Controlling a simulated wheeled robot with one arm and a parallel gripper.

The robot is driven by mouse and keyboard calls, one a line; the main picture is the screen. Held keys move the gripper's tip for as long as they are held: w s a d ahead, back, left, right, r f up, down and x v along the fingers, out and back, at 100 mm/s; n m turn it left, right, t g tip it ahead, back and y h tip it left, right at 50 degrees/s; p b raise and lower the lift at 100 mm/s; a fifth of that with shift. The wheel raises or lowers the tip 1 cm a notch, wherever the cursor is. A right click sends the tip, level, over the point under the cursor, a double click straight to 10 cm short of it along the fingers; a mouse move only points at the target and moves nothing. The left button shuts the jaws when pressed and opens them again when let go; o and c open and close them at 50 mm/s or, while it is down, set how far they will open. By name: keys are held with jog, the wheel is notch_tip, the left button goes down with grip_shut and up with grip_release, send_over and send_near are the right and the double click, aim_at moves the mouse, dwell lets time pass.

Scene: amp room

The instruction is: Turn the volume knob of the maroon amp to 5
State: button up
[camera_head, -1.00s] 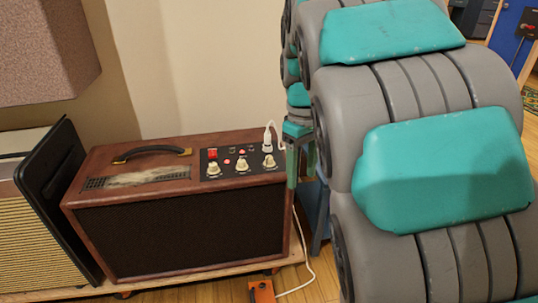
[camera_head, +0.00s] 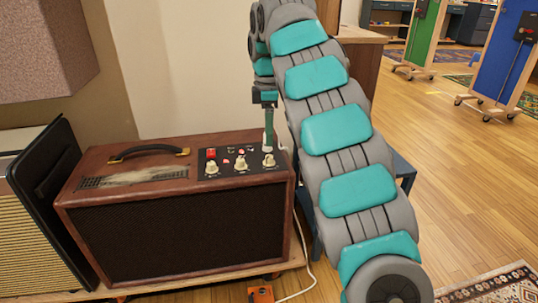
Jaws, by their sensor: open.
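The maroon amp (camera_head: 180,232) stands upright, its control panel (camera_head: 226,156) on the right part of its top. The panel carries a red switch (camera_head: 211,153) and three cream knobs: a left knob (camera_head: 211,168), a middle knob (camera_head: 240,163) and a right knob (camera_head: 268,160). Labels and numbers are too small to read, so I cannot tell which knob is volume or its setting. My gripper (camera_head: 268,143) is open and points down just behind the right knob in the picture. Whether it touches anything is unclear. It hides the white plug at the panel's back.
A black panel (camera_head: 45,185) leans between the amp and a cream-grilled cabinet (camera_head: 25,230) at left. A large brown box (camera_head: 45,50) hangs above left. A white cable (camera_head: 303,250) runs down the amp's right side near an orange box (camera_head: 261,294). Open floor lies right.

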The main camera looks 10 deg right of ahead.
aim_at(269, 156)
notch_tip(269, 156, down, 8)
jog(key=shift+r+b, duration=0.25)
jog(key=shift+b, duration=0.2)
grip_shut()
dwell(0.4)
